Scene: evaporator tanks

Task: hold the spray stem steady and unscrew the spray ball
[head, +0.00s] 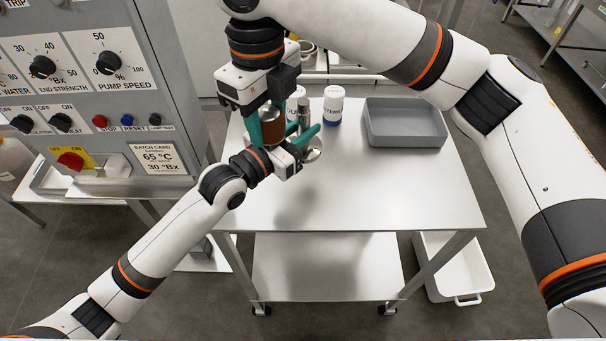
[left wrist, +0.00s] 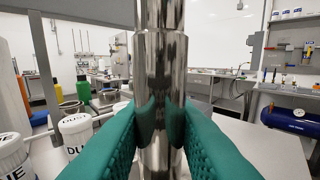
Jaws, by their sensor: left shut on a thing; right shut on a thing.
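The spray stem (head: 304,113) is a shiny steel tube, upright in the left wrist view (left wrist: 160,95) with a step in its width. My left gripper (head: 309,135) is shut on it; its teal fingers press both sides of the tube in the left wrist view (left wrist: 160,115). My right gripper (head: 267,126) comes from above, shut on a rounded, shiny, brownish thing that looks like the spray ball (head: 271,130). The ball appears to the left of the stem in the head view; fingers hide part of it, and whether they touch is unclear.
A grey tray (head: 404,140) sits at the right of the steel cart top (head: 390,190). White labelled pots (head: 333,106) stand behind the grippers. A control panel (head: 90,80) stands close on the left. A white bin (head: 455,268) is on the floor. The cart's front is clear.

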